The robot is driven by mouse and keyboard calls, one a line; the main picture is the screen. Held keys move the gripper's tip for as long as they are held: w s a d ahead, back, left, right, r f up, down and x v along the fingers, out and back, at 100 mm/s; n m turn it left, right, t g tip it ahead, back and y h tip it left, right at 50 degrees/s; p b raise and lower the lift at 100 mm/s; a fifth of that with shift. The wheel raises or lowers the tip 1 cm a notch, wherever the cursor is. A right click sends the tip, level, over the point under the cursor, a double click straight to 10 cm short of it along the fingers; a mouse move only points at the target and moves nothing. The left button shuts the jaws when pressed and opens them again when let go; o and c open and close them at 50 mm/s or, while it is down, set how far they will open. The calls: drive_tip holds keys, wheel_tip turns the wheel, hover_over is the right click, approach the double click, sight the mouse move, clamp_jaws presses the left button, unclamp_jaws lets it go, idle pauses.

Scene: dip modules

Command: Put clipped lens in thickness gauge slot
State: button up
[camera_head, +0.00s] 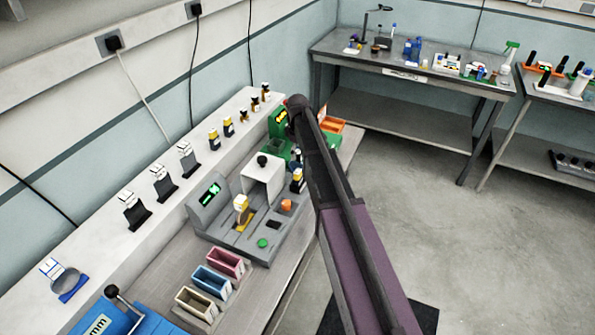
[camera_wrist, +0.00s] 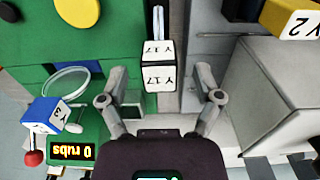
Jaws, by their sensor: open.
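In the wrist view my gripper (camera_wrist: 161,98) is open. A white clip block marked Y 17 (camera_wrist: 159,76) stands between and just beyond its fingertips, with a gap on both sides. A thin pale piece, perhaps its lens seen edge-on, extends above it. A clear round lens with a blue-and-white clip marked Y 3 (camera_wrist: 42,115) is at left by a green device. In the head view a blue box marked "mm" (camera_head: 97,326), perhaps the thickness gauge, is cut off at bottom left; its slot is not clear. My arm hides the gripper there.
A green device (camera_wrist: 110,150) reads "0 rubs". A yellow clip marked Y 2 (camera_wrist: 292,18) is at right above a grey box (camera_wrist: 285,90). A grey device with a display (camera_head: 208,196) and several coloured bins (camera_head: 225,262) stand on the bench. Clipped lenses line the back ledge.

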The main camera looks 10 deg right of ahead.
sight(298, 163)
drive_tip(key=shift+f+b, duration=1.1)
drive_tip(key=shift+f, duration=0.3)
clamp_jaws()
